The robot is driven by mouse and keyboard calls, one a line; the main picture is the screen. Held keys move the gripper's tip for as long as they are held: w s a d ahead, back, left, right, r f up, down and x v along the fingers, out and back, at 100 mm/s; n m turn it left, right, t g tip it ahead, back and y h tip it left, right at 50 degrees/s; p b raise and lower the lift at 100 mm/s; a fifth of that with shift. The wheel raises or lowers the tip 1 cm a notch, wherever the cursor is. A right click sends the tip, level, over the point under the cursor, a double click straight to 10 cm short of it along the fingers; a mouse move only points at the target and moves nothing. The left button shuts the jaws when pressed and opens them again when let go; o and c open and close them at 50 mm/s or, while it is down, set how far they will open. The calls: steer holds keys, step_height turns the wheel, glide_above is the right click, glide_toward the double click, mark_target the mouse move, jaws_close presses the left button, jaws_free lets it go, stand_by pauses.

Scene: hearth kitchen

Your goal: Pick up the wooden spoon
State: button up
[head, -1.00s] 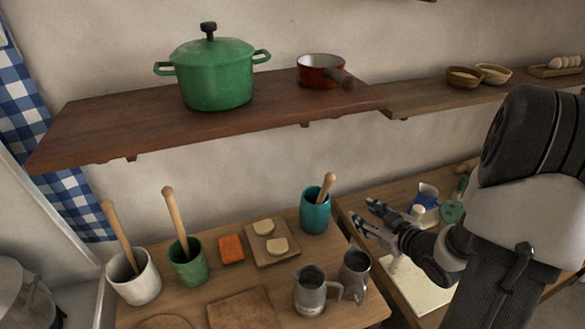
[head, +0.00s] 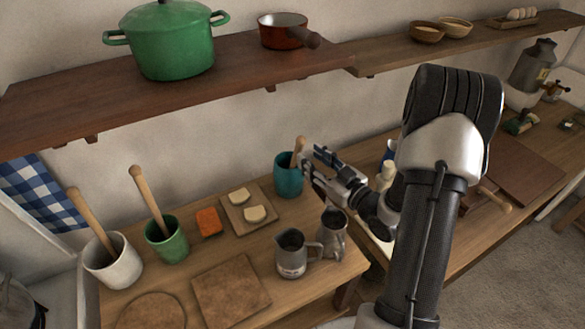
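Several wooden handles stand in cups, their lower ends hidden. One wooden handle (head: 298,146) leans in the teal cup (head: 287,180) at the back right of the table. Another wooden handle (head: 148,196) rises from the green cup (head: 167,243), and a third (head: 91,218) from the white cup (head: 113,266). I cannot tell which are spoons. My gripper (head: 309,160) reaches in from the right, its fingers spread and empty. The fingertips are right beside the handle in the teal cup and overlap it in view; I cannot tell if they touch.
Two metal jugs (head: 291,262) stand below my gripper. A board with two pale pieces (head: 238,205) and an orange block (head: 209,222) lie left of the teal cup. A wooden shelf (head: 225,80) with a green pot (head: 168,45) and red pan (head: 284,31) hangs above.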

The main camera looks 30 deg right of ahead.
mark_target(299, 148)
steer(key=b+x, duration=0.1)
steer(key=x, duration=0.4)
steer(key=shift+w+a+r, duration=0.15)
steer(key=shift+w+a, duration=0.1)
steer(key=shift+w, duration=0.3)
jaws_close()
